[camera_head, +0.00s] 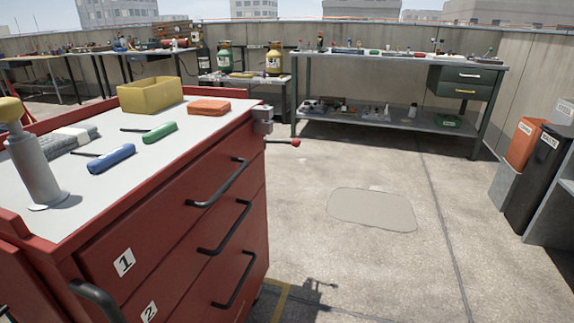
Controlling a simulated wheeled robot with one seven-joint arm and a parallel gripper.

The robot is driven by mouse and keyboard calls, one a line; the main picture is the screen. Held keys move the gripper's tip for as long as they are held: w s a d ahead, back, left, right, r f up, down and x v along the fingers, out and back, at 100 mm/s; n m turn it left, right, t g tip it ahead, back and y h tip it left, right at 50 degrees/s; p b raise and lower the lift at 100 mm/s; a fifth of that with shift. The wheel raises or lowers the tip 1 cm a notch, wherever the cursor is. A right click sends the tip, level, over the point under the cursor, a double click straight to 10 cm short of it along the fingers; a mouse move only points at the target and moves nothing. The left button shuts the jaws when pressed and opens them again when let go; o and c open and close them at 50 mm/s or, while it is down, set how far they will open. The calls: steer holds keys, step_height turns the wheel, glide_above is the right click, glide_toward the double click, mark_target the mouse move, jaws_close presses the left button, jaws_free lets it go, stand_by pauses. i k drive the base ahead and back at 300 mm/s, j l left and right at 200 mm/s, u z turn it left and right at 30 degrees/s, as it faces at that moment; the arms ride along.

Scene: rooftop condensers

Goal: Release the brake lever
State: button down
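The brake lever (281,142) is a short dark rod with a red ball knob. It sticks out to the right, about level, from a grey metal bracket (262,122) at the upper right corner of the red tool cart (190,225). The red knob hangs over open floor beside the cart. Nothing touches the lever. My gripper is not in view. I cannot tell from this view whether the lever is engaged.
On the cart top lie a yellow bin (150,95), an orange block (208,107), green and blue screwdrivers, and a grey cylinder (33,170). Black drawer handles (218,184) protrude from the cart's front. Concrete floor (330,170) right of it is clear. Workbench (400,62) stands behind.

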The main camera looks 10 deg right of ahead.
mark_target(295, 142)
steer(key=i+l+u, duration=0.2)
steer(key=i+l, duration=0.65)
